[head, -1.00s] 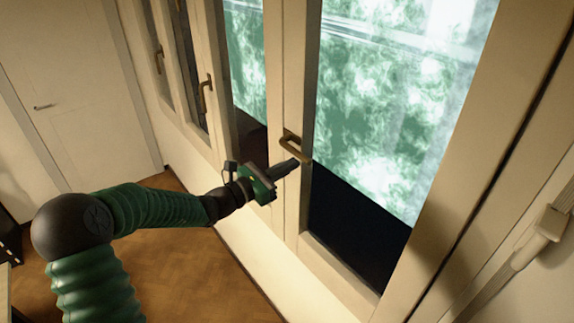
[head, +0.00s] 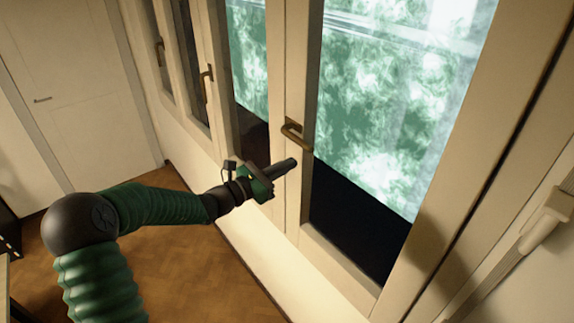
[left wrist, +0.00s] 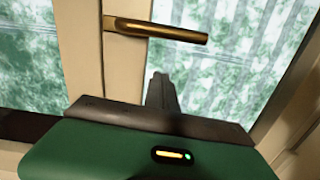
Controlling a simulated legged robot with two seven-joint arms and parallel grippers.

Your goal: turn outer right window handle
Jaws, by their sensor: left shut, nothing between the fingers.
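The outer right window handle (head: 296,138) is a brass lever on the cream stile of the large right window. In the left wrist view the lever (left wrist: 160,30) lies nearly level, its free end pointing right over the glass. My left gripper (head: 290,163) is dark with a green body, shut and empty. Its tip is just below the lever, with a small gap in the head view. In the left wrist view the closed fingers (left wrist: 161,84) point up toward the lever, apart from it in the picture. My right gripper is not in view.
More window handles (head: 207,73) sit on the windows farther left. A closed white door (head: 80,75) stands at the far left. A pale bracket or pipe fitting (head: 547,215) is at the right edge. The wooden floor (head: 190,270) below is clear where visible.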

